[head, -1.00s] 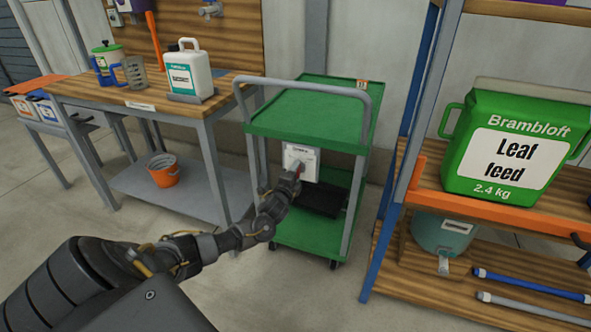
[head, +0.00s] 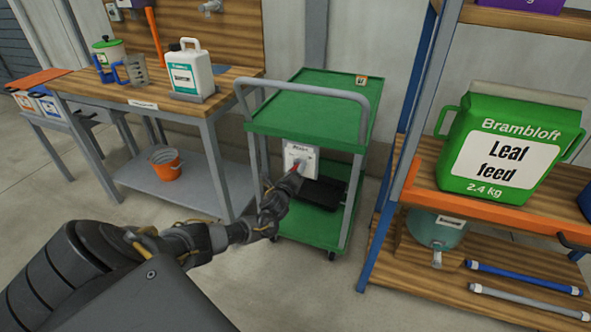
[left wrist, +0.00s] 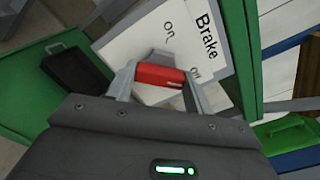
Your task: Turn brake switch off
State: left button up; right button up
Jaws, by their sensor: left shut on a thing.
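The brake switch is a white box (head: 301,157) mounted under the top shelf of the green cart (head: 308,110). In the left wrist view the box (left wrist: 208,40) reads "Brake", with one label "on" and another that is hard to read, possibly "off". Its red handle (left wrist: 160,75) lies between the fingers of my left gripper (left wrist: 158,80), which is shut on it. In the head view my left gripper (head: 297,172) reaches the front of the box, and a bit of red shows there. The right gripper is in neither view.
A black tray (head: 318,193) lies on the cart's lower shelf. A workbench (head: 140,98) with a white jug (head: 190,76) stands left. A shelf rack (head: 430,190) with a green Leaf feed container (head: 512,150) stands right. The floor in front of the cart is clear.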

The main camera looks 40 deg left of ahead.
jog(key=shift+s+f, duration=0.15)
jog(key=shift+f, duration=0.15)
pick_arm(q)
jog(key=o, duration=1)
jog(key=shift+c, duration=0.2)
jog(key=p+v, duration=0.2)
jog(key=v, duration=0.8)
jog(key=shift+s+d, duration=0.25)
jog(key=shift+s, duration=0.1)
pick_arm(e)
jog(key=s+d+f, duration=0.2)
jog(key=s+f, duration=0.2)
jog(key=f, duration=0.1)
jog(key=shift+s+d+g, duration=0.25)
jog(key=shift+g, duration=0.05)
